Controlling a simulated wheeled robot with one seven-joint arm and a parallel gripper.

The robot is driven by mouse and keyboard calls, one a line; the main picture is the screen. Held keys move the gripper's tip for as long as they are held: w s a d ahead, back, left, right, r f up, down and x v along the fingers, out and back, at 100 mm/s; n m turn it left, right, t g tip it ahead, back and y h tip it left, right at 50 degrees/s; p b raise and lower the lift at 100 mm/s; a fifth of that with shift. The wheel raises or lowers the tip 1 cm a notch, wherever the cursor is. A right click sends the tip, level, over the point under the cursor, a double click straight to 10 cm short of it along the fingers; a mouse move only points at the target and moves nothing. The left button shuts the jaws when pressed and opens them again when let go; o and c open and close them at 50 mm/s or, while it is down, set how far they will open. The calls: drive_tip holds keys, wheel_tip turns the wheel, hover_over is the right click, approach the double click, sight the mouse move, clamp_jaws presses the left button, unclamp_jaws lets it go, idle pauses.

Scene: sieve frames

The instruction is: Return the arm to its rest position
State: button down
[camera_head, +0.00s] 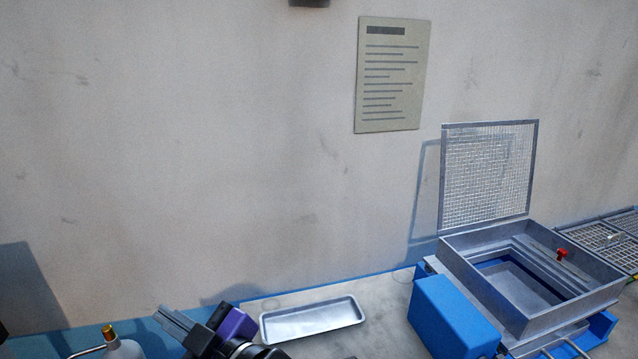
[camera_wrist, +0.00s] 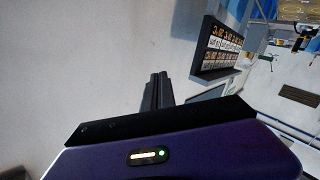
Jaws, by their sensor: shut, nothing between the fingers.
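My gripper (camera_head: 176,320) shows at the lower left of the head view, with its grey fingers pointing up and left. The fingers lie together with nothing between them. In the wrist view the dark fingers (camera_wrist: 157,91) also sit side by side, above the purple housing, and point toward a pale wall. My gripper is left of the metal tray and apart from it in the picture. Most of my arm is cut off by the bottom edge of the head view.
An empty metal tray (camera_head: 312,319) lies on the bench. A square metal sieve box (camera_head: 463,260) with a raised mesh screen (camera_head: 486,175) stands right, beside a blue block (camera_head: 452,318). A brass-topped bottle (camera_head: 122,349) is at lower left. A notice (camera_head: 392,75) hangs on the wall.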

drive_tip(key=s+d+f+m+t+h+b, duration=0.1)
drive_tip(key=s+d+m+t+h, duration=0.25)
drive_tip(key=d+m, duration=0.35)
drive_tip(key=s+d+f+m+t+h, duration=0.25)
drive_tip(key=d+m+t, duration=0.25)
drive_tip(key=d, duration=0.5)
drive_tip(key=s+d+f+m+t+h+b, duration=0.1)
drive_tip(key=s+d+m+t+h, duration=0.1)
drive_tip(key=d+m+t+h, duration=0.45)
drive_tip(key=s+d+f+g+b, duration=0.1)
drive_tip(key=s+d+f+g, duration=0.2)
drive_tip(key=s+d+f, duration=0.2)
drive_tip(key=s+d+f+n+g+h+b, duration=0.1)
drive_tip(key=s+d+f+g, duration=0.2)
drive_tip(key=s, duration=0.9)
drive_tip(key=s+d+f+n+g+h, duration=0.1)
drive_tip(key=s+d+f+g, duration=0.2)
drive_tip(key=s+d+f, duration=0.3)
drive_tip(key=s+d, duration=0.3)
drive_tip(key=d, duration=0.1)
drive_tip(key=shift+d+f+b, duration=0.15)
drive_tip(key=shift+f+b, duration=0.25)
